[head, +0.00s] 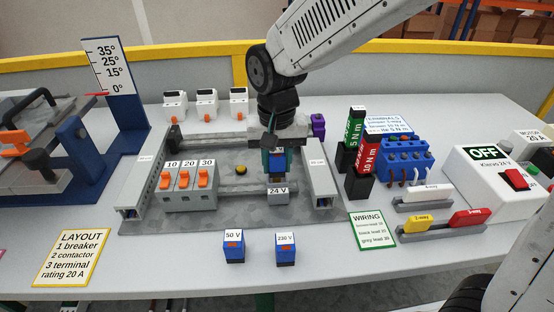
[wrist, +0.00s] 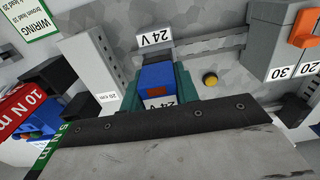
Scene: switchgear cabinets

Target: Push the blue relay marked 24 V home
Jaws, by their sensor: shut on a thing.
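The blue relay (wrist: 157,76) is between the teal fingers of my gripper (wrist: 160,92) in the wrist view; a white 24 V label shows on it. In the head view my gripper (head: 277,168) points down with the fingers around the relay, which is mostly hidden there. The grey socket (head: 278,194) marked 24 V is on the rail directly below and in front of it; its label (wrist: 154,38) also shows in the wrist view. I cannot tell how deep the relay sits in the socket.
A row of breakers (head: 187,185) marked 10, 20 and 30 stands left on the rail, with a yellow button (head: 213,170) between. Upright grey ducts (head: 320,185) flank the panel. Relays marked 50 V (head: 234,247) and 230 V (head: 286,249) stand on the table in front.

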